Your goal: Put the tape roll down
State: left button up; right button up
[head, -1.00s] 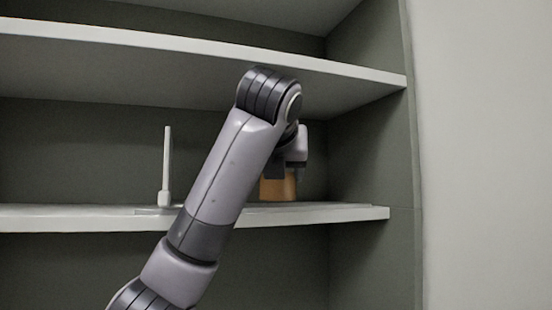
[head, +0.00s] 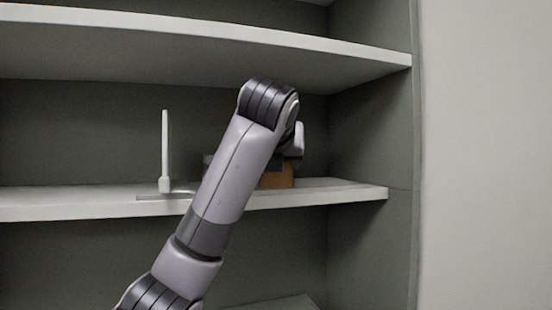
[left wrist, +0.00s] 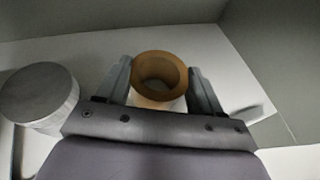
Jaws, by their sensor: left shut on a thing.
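The tape roll (left wrist: 160,99) is an orange-brown ring. It sits between the two fingers of my left gripper (left wrist: 162,80) in the left wrist view, and the gripper is shut on it. In the head view a brown part of the tape roll (head: 277,179) shows behind my arm, at the level of the middle shelf (head: 330,196), towards its right end. My arm hides much of the gripper there. I cannot tell whether the roll touches the shelf. My right gripper is not in view.
A grey cylinder (left wrist: 38,92) stands left of the gripper in the left wrist view. A thin white upright post (head: 165,145) stands on the shelf to the left. The upper shelf (head: 200,52) is above, and a side wall (head: 370,140) closes the right. Shelf right of the roll looks clear.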

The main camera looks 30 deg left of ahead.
pick_arm(q)
jog(key=o, duration=1.2)
jog(key=shift+f, duration=0.1)
